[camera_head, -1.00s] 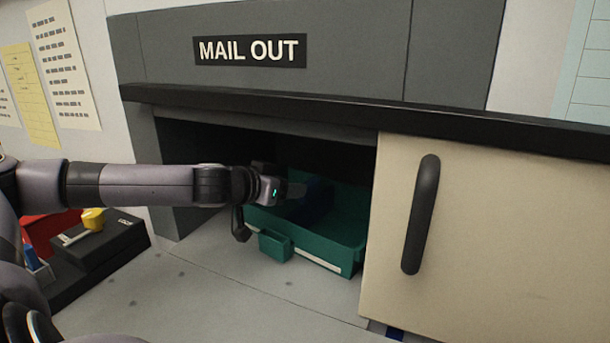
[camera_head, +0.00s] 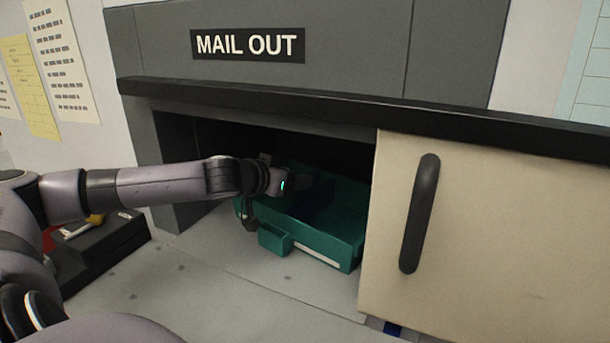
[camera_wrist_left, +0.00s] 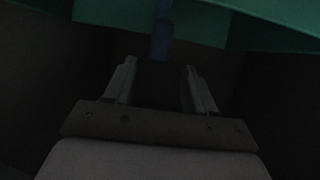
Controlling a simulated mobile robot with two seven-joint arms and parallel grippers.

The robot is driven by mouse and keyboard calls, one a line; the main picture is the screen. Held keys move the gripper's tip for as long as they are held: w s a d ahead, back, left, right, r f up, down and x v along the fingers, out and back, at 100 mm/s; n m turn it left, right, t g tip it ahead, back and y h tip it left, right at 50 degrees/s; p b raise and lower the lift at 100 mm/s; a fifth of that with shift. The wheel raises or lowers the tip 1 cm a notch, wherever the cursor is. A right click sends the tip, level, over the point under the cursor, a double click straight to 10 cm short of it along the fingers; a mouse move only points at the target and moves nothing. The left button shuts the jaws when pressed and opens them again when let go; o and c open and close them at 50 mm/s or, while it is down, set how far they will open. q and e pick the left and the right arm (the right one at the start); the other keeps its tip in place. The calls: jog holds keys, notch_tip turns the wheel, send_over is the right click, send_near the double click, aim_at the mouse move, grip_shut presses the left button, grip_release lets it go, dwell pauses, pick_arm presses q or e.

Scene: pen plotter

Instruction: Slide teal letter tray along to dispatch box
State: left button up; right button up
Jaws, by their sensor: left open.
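The teal letter tray (camera_head: 335,235) sits inside the dark opening under the MAIL OUT sign (camera_head: 247,44), its right side close to the cream sliding door. A small teal tab (camera_head: 274,238) and a pale strip show on its front. My left gripper (camera_head: 318,190) reaches in over the tray; its fingers are dark and hard to make out there. In the left wrist view my left gripper (camera_wrist_left: 160,82) is open and empty. A dark blue bar (camera_wrist_left: 161,30) is just beyond the fingertips, in front of the teal tray (camera_wrist_left: 120,13). My right gripper is not in view.
The cream door (camera_head: 480,230) with a black handle (camera_head: 420,213) covers the right of the opening. A black ledge (camera_head: 450,112) runs above. A dark block with a yellow item (camera_head: 95,219) is at left. The grey counter in front is mostly clear.

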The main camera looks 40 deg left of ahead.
pick_arm(q)
jog(key=shift+p+x, duration=0.65)
jog(key=shift+x, duration=2.15)
jog(key=shift+d, duration=0.15)
grip_shut()
